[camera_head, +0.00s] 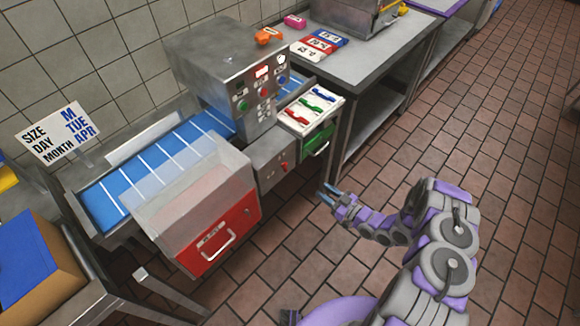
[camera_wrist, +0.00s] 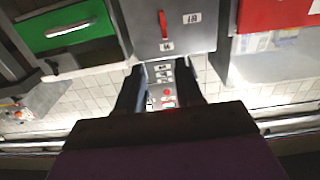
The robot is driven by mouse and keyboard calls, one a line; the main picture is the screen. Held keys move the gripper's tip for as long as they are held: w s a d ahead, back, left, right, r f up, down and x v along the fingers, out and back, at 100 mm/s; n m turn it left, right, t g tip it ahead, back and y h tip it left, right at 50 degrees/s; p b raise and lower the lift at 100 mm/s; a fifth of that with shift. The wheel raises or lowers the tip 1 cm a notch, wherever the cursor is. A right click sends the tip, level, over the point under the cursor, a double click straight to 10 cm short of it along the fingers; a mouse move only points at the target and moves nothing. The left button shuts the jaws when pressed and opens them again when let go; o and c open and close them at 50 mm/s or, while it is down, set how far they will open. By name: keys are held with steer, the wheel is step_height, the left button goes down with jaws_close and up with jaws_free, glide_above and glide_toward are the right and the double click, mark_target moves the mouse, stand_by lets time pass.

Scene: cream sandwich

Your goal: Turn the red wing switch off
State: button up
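A small red switch (camera_head: 284,166) sits on the front of a grey metal box (camera_head: 268,172), between the red drawer and the green drawer. In the wrist view the red switch (camera_wrist: 163,24) stands lengthwise on the grey panel, with small labels near it that I cannot read. My gripper (camera_head: 327,194) is to the right of and in front of the switch, apart from it. In the wrist view its two dark fingers (camera_wrist: 160,92) are spread with nothing between them, so it is open and empty.
A red-fronted bin (camera_head: 228,235) is left of the switch. A green drawer (camera_head: 318,142) is right of it, under a white panel (camera_head: 300,122) with red, green and blue pieces. A control box (camera_head: 232,85) stands above a blue conveyor (camera_head: 150,172). Tiled floor (camera_head: 500,170) is clear at right.

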steer(key=b, duration=0.2)
glide_toward(287, 167)
steer(key=x, duration=0.9)
steer(key=shift+w, duration=0.15)
steer(key=shift+c, duration=0.5)
jaws_close()
